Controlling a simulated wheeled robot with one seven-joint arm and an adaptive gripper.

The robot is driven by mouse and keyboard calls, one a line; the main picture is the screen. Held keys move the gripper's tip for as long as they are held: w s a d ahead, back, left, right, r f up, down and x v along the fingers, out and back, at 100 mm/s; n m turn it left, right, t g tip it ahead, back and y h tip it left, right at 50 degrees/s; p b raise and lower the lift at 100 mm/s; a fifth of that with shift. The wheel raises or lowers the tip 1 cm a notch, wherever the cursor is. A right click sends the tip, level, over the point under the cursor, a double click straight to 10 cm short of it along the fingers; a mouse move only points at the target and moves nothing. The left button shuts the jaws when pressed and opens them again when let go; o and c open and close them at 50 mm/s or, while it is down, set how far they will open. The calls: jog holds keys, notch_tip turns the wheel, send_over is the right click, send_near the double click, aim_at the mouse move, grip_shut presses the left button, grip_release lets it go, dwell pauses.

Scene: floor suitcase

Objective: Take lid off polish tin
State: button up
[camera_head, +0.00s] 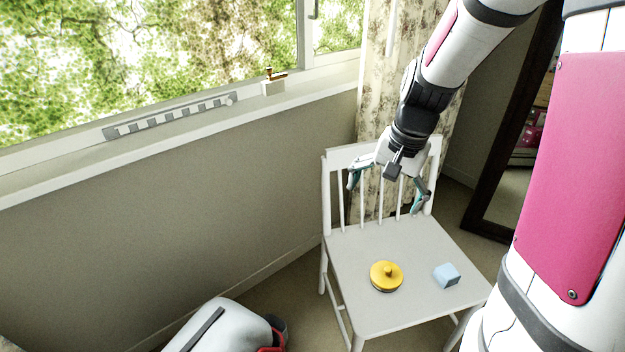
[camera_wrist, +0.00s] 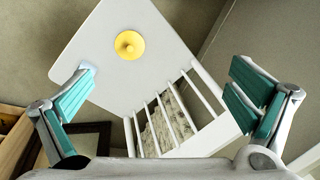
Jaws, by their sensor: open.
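The polish tin shows as a yellow round lid (camera_head: 387,273) with a small knob on top and a darker rim below it. It sits on the seat of a white chair (camera_head: 360,316). The lid also shows in the wrist view (camera_wrist: 129,45), near the top, left of centre. My gripper (camera_head: 385,195) is open and empty, above the back part of the chair, apart from the tin. Its teal-padded fingers are spread wide in the wrist view (camera_wrist: 160,97). The tin's body is mostly hidden under the lid.
A light blue block (camera_head: 446,275) lies on the seat right of the tin. The slatted chair back (camera_head: 341,200) rises near my gripper. A dark-framed mirror (camera_head: 505,140) stands at right.

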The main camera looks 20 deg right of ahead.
jog(key=w+d+f+m+g+b, duration=0.15)
jog(key=d+f+b, duration=0.3)
jog(key=f, duration=0.65)
jog(key=w+d+f+m+b, duration=0.25)
jog(key=d+f, duration=0.25)
jog(key=f, duration=0.6)
jog(key=b, duration=0.3)
send_over(388, 269)
jog(key=shift+h, duration=0.4)
jog(key=f, duration=0.7)
jog(key=shift+s+d+f, duration=0.15)
jog(key=shift+s+f, duration=0.05)
jog(key=shift+f, duration=0.05)
jog(key=shift+w+f+b, duration=0.15)
jog(key=shift+f+b, duration=0.7)
jog(key=shift+f, duration=0.7)
jog(key=shift+w+f+b, duration=0.15)
jog(key=shift+f+b, duration=0.7)
jog(key=shift+f, duration=0.65)
jog(key=shift+r, duration=0.1)
jog(key=shift+c, duration=0.2)
jog(key=c, duration=1.2)
jog(key=shift+o, duration=0.2)
